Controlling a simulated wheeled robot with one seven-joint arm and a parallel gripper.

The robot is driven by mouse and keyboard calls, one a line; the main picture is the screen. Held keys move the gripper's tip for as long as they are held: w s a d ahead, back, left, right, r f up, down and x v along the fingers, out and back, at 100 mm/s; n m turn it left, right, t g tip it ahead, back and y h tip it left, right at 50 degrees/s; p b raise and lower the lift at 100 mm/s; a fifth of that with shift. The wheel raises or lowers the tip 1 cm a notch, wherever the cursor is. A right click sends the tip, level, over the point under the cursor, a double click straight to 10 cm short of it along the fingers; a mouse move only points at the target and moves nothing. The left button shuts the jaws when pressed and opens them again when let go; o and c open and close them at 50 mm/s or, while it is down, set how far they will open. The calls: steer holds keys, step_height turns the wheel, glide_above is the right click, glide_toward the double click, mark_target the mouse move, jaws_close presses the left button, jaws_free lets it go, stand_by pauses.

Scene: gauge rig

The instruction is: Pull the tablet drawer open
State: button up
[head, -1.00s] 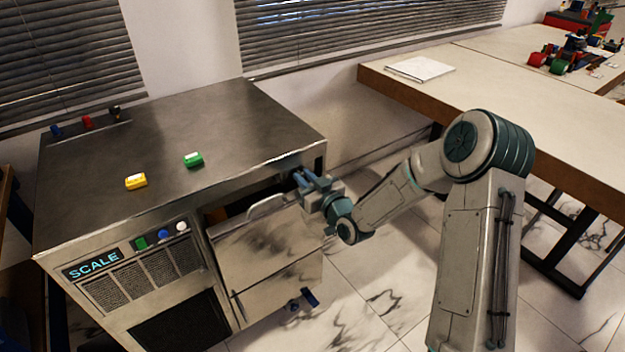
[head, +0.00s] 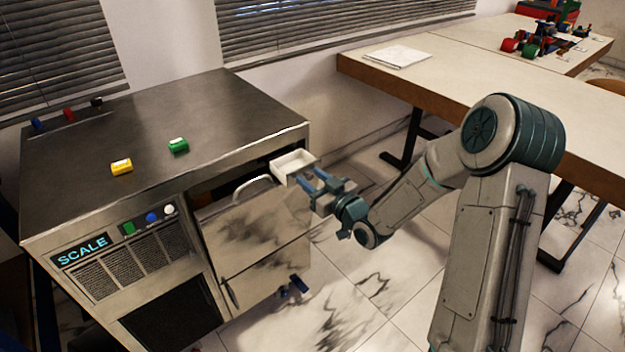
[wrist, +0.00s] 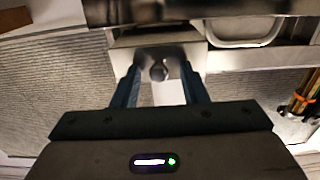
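The tablet drawer (head: 293,161), a small white-lined open tray, juts out from under the right end of the steel counter. Its inside looks empty. In the wrist view its metal front (wrist: 120,40) carries a round knob (wrist: 158,72). My gripper (head: 315,181) is just in front of the drawer. In the wrist view my gripper's blue fingers (wrist: 160,80) stand apart on either side of the knob, with a visible gap on each side. How far the fingertips overlap the knob in depth is hard to tell.
A metal door with a bar handle (head: 252,187) stands left of the drawer. A wooden-edged table (head: 440,75) stands behind my arm.

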steer(key=p+v, duration=0.3)
steer(key=v, duration=1)
steer(key=shift+s+d, duration=0.25)
steer(key=shift+s, duration=0.05)
